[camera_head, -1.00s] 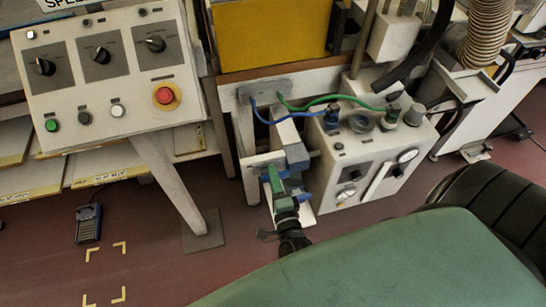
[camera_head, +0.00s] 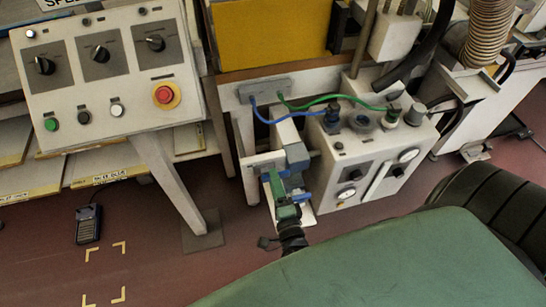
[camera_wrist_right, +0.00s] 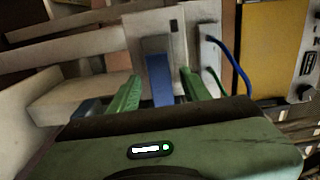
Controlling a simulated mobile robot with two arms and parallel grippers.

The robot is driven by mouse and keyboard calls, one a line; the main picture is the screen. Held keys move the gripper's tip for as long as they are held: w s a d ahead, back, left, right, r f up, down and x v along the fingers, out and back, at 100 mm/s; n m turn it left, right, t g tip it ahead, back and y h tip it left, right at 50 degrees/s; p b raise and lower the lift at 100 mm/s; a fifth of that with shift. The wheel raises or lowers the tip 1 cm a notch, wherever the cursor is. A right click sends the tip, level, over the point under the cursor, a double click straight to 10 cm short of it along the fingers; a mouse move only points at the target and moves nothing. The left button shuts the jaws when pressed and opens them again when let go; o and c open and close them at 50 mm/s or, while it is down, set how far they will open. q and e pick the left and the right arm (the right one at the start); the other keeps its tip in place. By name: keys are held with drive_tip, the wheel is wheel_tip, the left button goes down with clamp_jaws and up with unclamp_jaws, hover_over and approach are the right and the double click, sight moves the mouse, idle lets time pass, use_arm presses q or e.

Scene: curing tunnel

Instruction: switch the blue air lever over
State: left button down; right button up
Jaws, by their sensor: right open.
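The blue air lever (camera_wrist_right: 160,80) stands upright in the right wrist view, below a grey block. My right gripper (camera_wrist_right: 160,92) is open, with one green finger on each side of the lever. A gap shows on both sides, and I cannot tell how deep the lever sits between the fingers. In the head view my right gripper (camera_head: 284,182) reaches up to the valve bracket at the front of the white bench, where green and blue parts overlap and the lever is hard to separate. My left gripper is not in view.
A white air unit (camera_head: 375,165) with gauges and blue and green hoses stands close on the right. A control panel (camera_head: 105,75) with knobs and a red button is at the left. A bench leg (camera_head: 170,185) is left of my gripper. Floor at lower left is mostly clear.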

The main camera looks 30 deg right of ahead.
drive_tip(key=v, duration=0.5)
drive_tip(key=shift+s+a+b, duration=0.1)
drive_tip(key=shift+s+b, duration=0.2)
drive_tip(key=shift+s, duration=0.05)
drive_tip(key=s+a+f+n+g+y, duration=0.2)
drive_tip(key=s+f+n, duration=0.15)
drive_tip(key=f, duration=0.45)
drive_tip(key=s+a+f+n+g+y, duration=0.2)
drive_tip(key=f+n+g, duration=0.1)
drive_tip(key=f+n, duration=0.3)
drive_tip(key=s+a+f+n+g+y, duration=0.2)
drive_tip(key=f+n, duration=0.2)
drive_tip(key=f, duration=0.5)
drive_tip(key=s+d+f+n+g, duration=0.3)
drive_tip(key=s+f, duration=0.4)
drive_tip(key=s, duration=0.4)
drive_tip(key=s+d+f+n+g+h, duration=0.1)
drive_tip(key=s+d+f+n+g, duration=0.3)
drive_tip(key=s, duration=0.7)
wheel_tip(320, 180, down, 3)
drive_tip(key=n+g, duration=0.2)
drive_tip(key=n, duration=0.1)
drive_tip(key=shift+f, duration=0.15)
